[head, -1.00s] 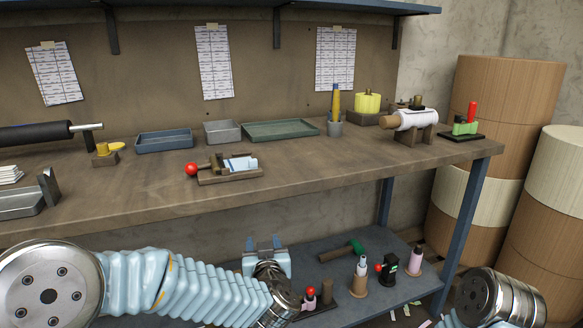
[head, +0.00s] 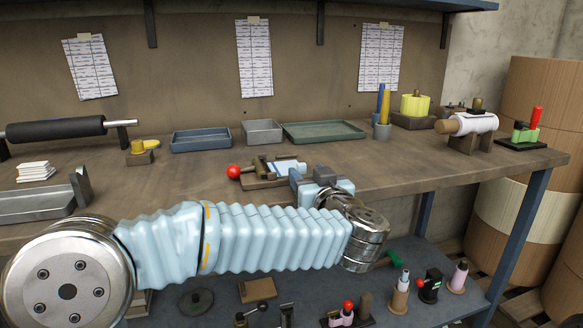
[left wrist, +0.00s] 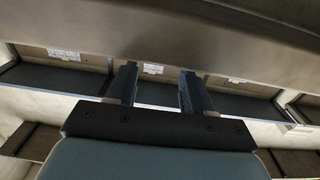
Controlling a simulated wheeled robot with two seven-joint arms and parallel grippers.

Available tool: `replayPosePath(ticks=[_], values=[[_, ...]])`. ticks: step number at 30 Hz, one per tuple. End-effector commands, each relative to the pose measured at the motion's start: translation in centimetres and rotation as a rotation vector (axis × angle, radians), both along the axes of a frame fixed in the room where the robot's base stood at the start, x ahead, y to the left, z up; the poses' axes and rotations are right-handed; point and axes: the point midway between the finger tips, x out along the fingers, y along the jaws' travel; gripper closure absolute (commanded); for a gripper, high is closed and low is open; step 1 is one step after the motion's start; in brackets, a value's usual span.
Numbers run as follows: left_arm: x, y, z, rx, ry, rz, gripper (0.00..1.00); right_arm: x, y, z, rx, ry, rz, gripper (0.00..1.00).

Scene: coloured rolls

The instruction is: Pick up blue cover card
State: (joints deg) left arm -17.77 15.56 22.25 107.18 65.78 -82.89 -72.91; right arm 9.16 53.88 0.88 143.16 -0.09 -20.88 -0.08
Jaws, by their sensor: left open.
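A light-blue and white piece (head: 286,168) lies on a small wooden fixture (head: 262,183) with a red ball knob, near the front edge of the bench. It may be the blue cover card; its shape is too small to tell. My left gripper (head: 310,176) is at the bench's front edge, just right of and in front of the fixture, and partly covers it. Its two fingers are apart with nothing between them, as the left wrist view (left wrist: 159,90) also shows. No card can be made out in the left wrist view. My right gripper is not in view.
A stack of white cards (head: 36,171) lies at the left. Stamps and tools stand on the lower shelf. Bare bench lies right of the fixture.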

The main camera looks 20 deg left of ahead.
Motion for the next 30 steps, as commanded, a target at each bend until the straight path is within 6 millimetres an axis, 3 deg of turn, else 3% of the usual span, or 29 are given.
replayPosePath(ticks=[12,20,30], values=[[4.5,2.8,0.2,-0.001,0.001,0.001,0.49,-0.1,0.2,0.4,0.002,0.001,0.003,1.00],[4.8,3.0,0.2,0.001,-0.001,-0.001,0.49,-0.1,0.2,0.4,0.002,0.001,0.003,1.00],[4.8,2.9,0.2,0.000,0.000,-0.001,0.99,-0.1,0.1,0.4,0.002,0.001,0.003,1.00]])
